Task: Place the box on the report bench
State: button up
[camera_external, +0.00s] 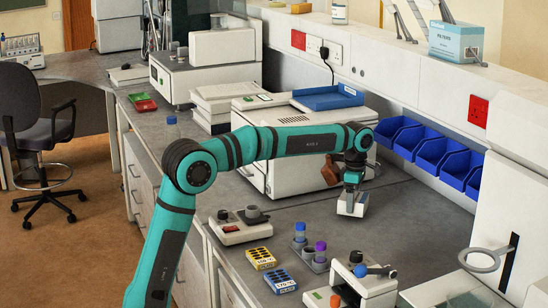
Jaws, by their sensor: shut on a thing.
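My gripper (354,184) points down over the grey bench (325,222), in front of the large white instrument. It is shut on a small pale box (351,205), held below the fingers and apparently clear of the bench top. Its printed face, if any, is too small to read. A yellow box (261,258) and a dark blue box (280,281) with pale labels lie on the bench nearer the camera. I cannot tell from the picture which bench is the report bench.
A small hotplate-like device (240,227), a vial rack (309,254) and a white device (366,285) stand near the front. The white instrument (290,165) stands behind. Blue bins (436,153) hang at the right. Bare bench lies around the gripper. A chair (38,130) stands at left.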

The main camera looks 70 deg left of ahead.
jog(key=shift+f, duration=0.65)
jog(key=o, duration=1)
jog(key=shift+f, duration=0.1)
notch_tip(320, 180, up, 12)
jog(key=shift+r, duration=0.1)
